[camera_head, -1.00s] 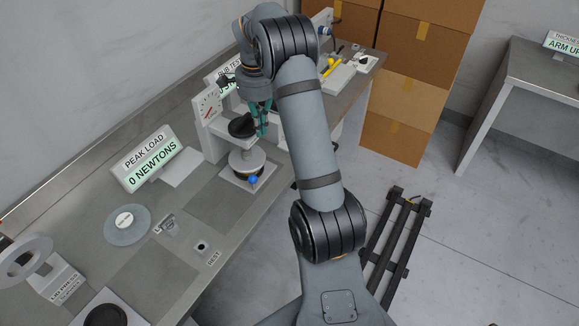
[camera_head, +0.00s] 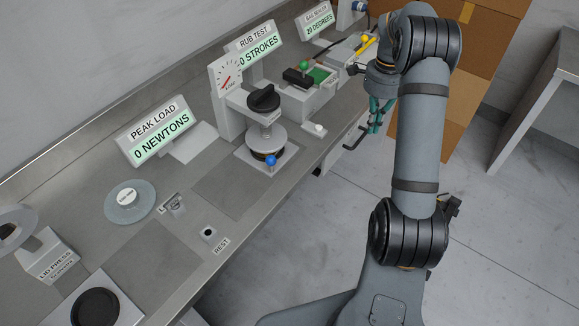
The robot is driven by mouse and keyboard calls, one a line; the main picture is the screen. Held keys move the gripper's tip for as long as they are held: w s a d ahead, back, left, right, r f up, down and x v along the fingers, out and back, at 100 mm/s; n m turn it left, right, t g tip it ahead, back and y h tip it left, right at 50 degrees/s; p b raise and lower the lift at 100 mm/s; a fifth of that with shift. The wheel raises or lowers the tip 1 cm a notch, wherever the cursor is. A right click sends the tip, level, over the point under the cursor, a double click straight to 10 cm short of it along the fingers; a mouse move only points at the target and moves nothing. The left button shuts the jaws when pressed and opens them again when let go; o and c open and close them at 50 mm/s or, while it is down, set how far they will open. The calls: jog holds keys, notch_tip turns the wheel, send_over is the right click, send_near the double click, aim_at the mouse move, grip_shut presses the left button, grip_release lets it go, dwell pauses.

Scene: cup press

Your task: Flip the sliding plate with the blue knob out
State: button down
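The press (camera_head: 228,105) stands on the bench with a round dial on its upright and a black knob (camera_head: 263,98) on top. Below its round silver platen (camera_head: 266,137) is a dark round part, on or over a pale base plate (camera_head: 248,158). The blue knob (camera_head: 271,160) sticks out at the front of this dark part, facing the bench's front edge. How the sliding plate lies under the platen is mostly hidden. My gripper (camera_head: 374,128), with teal fingers, hangs to the right of the press, past the bench's front edge and apart from the knob. Its finger opening is unclear.
A "PEAK LOAD 0 NEWTONS" display (camera_head: 160,132) stands left of the press. A rub tester (camera_head: 310,90) with a green knob stands behind it to the right. A grey disc (camera_head: 130,203) and a "REST" socket (camera_head: 209,233) lie nearer. Bench in front of the press is clear.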

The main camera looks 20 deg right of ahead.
jog(key=s+f+m+g+y+b, duration=0.15)
jog(key=s+f+b, duration=0.35)
jog(key=f, duration=0.5)
jog(key=s+f+m+y+b, duration=0.1)
jog(key=s+f+y+b, duration=0.15)
jog(key=f+b, duration=0.55)
jog(key=s+f+m+y+b, duration=0.2)
jog(key=s+f+b, duration=0.2)
jog(key=f, duration=0.8)
jog(key=w+a+r+n+t+y, duration=0.1)
jog(key=w+a+r+n+y, duration=0.15)
jog(key=a+y, duration=0.2)
jog(key=w+a+r+n+t+y, duration=0.1)
jog(key=a+r+n+y, duration=0.1)
jog(key=a+r+y, duration=0.3)
jog(key=w+a+r+n+t+y, duration=0.1)
jog(key=w+r+n+t+y, duration=0.2)
jog(key=r+n, duration=0.9)
jog(key=shift+w+a+r+n+t, duration=0.35)
jog(key=shift+w+n+t, duration=1.05)
jog(key=shift+w, duration=1.4)
jog(key=shift+m+t, duration=0.25)
jog(key=shift+m, duration=0.05)
